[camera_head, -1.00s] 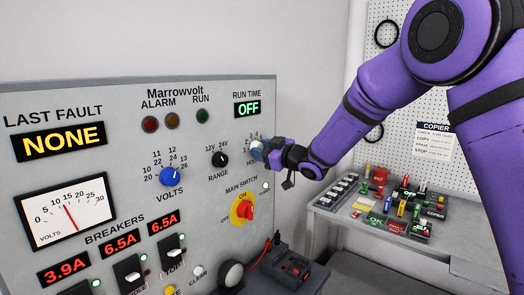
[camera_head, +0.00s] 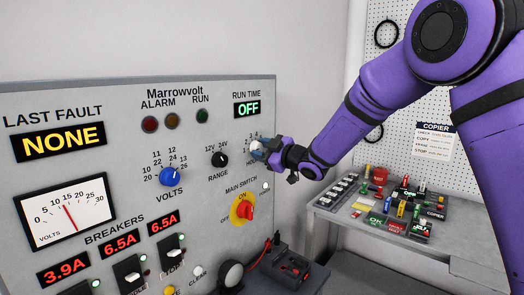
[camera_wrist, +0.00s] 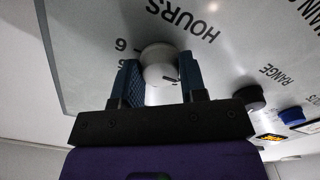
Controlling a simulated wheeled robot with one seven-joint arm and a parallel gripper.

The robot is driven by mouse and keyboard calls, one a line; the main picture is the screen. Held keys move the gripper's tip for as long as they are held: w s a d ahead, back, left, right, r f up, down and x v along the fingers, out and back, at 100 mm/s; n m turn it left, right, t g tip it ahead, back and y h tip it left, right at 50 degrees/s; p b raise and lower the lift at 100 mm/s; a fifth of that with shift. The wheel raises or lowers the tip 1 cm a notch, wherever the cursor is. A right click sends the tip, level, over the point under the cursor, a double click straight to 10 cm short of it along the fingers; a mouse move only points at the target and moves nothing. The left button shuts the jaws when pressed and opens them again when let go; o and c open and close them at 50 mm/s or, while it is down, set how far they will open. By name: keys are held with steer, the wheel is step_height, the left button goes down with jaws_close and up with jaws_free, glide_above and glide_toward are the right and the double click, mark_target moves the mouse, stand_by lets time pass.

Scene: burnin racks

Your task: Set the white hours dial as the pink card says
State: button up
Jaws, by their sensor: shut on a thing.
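The white hours dial (camera_wrist: 158,62) is a round knob on the grey panel, under the upside-down HOURS lettering in the wrist view. My gripper (camera_wrist: 158,76) has a blue finger on each side of it and is shut on it. A small dark mark shows on the knob near the right finger. One numeral, looking like 6 or 9, shows left of the knob; another is partly covered by the left finger. In the head view my gripper (camera_head: 262,151) hides most of the dial and its scale. I see no pink card in either view.
The panel (camera_head: 110,190) also bears a blue volts knob (camera_head: 170,177), a black range knob (camera_head: 219,159) and a red main switch (camera_head: 246,210) on yellow. The run time display (camera_head: 247,109) reads OFF. A side bench (camera_head: 345,212) with coloured parts stands at right.

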steer(key=o, duration=0.9)
steer(key=v, duration=1)
steer(key=shift+s+d, duration=0.3)
